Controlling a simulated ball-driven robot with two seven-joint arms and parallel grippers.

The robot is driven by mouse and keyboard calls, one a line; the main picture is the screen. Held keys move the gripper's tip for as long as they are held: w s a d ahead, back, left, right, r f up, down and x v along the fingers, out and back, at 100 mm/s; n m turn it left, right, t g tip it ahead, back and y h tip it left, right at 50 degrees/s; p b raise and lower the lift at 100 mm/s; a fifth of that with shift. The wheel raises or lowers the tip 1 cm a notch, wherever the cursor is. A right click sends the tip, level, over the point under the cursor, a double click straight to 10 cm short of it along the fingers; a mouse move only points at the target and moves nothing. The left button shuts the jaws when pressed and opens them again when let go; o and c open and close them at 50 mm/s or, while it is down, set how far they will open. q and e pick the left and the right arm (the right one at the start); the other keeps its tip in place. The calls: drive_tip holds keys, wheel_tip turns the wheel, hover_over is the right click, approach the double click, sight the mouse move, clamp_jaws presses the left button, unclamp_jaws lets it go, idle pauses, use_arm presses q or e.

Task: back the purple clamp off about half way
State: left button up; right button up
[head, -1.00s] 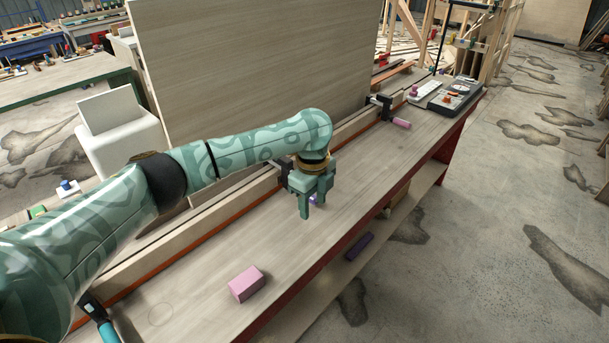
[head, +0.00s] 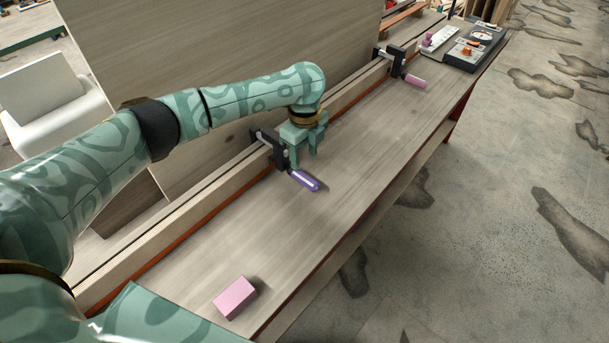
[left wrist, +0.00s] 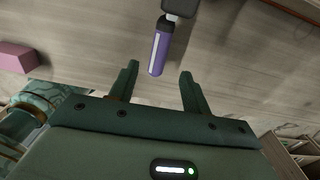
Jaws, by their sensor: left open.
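The purple clamp handle (head: 304,180) sticks out toward the front from a black clamp body (head: 271,149), which grips the wooden stringer strip (head: 220,182) on the bench. My left gripper (head: 304,163) is open and empty, pointing down just above and behind the handle in the head view. In the left wrist view, the purple handle (left wrist: 159,50) with a pale stripe lies ahead of and between the two open fingertips (left wrist: 160,68), and it does not look held. My right gripper is not in view.
A pink block (head: 235,297) lies on the near bench top. A second black clamp with a pink handle (head: 415,81) holds the strip farther along. The bench between the clamps is clear.

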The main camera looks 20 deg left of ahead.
sight(304, 175)
use_arm(q)
wheel_tip(304, 175, down, 7)
drive_tip(key=shift+b, duration=1)
drive_tip(key=shift+f, duration=0.45)
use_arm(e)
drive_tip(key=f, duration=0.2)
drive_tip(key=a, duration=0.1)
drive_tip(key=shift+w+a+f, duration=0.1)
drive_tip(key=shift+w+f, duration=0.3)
use_arm(q)
drive_tip(key=c, duration=1)
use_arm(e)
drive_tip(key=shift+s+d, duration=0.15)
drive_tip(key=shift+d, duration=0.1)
